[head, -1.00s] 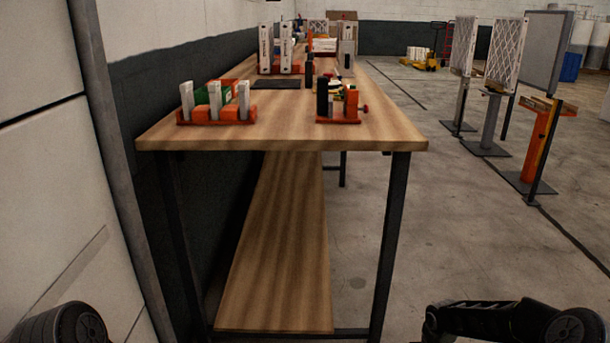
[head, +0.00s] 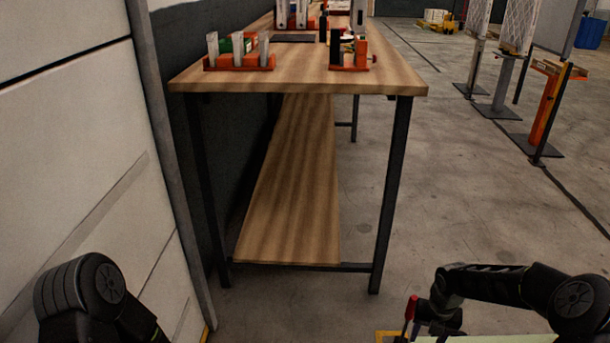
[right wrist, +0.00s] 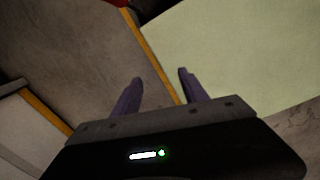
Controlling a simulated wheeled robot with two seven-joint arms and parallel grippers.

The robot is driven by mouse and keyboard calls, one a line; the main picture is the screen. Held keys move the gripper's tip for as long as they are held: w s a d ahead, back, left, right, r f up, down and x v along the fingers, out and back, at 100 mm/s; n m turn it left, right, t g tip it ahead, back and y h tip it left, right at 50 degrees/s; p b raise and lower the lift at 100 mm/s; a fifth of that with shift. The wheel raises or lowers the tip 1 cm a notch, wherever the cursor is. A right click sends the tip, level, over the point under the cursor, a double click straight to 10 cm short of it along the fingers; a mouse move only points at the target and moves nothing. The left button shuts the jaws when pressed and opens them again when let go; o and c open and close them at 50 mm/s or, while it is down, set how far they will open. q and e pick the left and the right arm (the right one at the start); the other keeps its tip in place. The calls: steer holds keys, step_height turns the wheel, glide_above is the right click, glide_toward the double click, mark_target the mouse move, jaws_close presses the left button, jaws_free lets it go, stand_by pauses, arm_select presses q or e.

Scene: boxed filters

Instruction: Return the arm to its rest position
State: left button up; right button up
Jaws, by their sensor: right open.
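My right arm (head: 510,285) is bent at the lower right of the head view; its gripper is not clearly seen there. In the right wrist view my right gripper (right wrist: 160,74) has its two dark fingers apart with nothing between them. Beyond the fingers are grey floor, a yellow line and a pale green flat surface (right wrist: 235,55). My left arm (head: 90,295) shows at the lower left of the head view, and its gripper is out of the picture.
A wooden bench (head: 300,86) with a lower shelf (head: 295,190) stands ahead, carrying orange racks (head: 238,64). A white panelled wall (head: 70,130) is close on the left. A red-handled thing (head: 410,308) is beside my right arm.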

steer(key=s+a+f+m+t+y, duration=0.1)
steer(key=s+a+f+m+y, duration=0.15)
steer(key=a+m, duration=0.7)
steer(key=s+a+f+m+t+y, duration=0.25)
steer(key=a+m, duration=0.45)
steer(key=m, duration=0.6)
steer(key=s+a+f+m+g, duration=0.1)
steer(key=s+a+m, duration=0.1)
steer(key=s+m, duration=0.35)
steer(key=s+a+f+m+g+h, duration=0.1)
steer(key=s+a+m, duration=0.15)
steer(key=s, duration=0.55)
steer(key=s+a+m+g, duration=0.1)
steer(key=s+a+m, duration=0.1)
steer(key=s+m, duration=0.35)
arm_select(q)
step_height(320, 180, up, 30)
steer(key=s+d+p, duration=0.2)
steer(key=p, duration=2.7)
steer(key=shift+f, duration=0.2)
arm_select(e)
steer(key=s+a+r+n, duration=0.1)
steer(key=r, duration=1.3)
steer(key=s+a+r+n, duration=0.1)
steer(key=s+r, duration=0.1)
steer(key=r, duration=1.3)
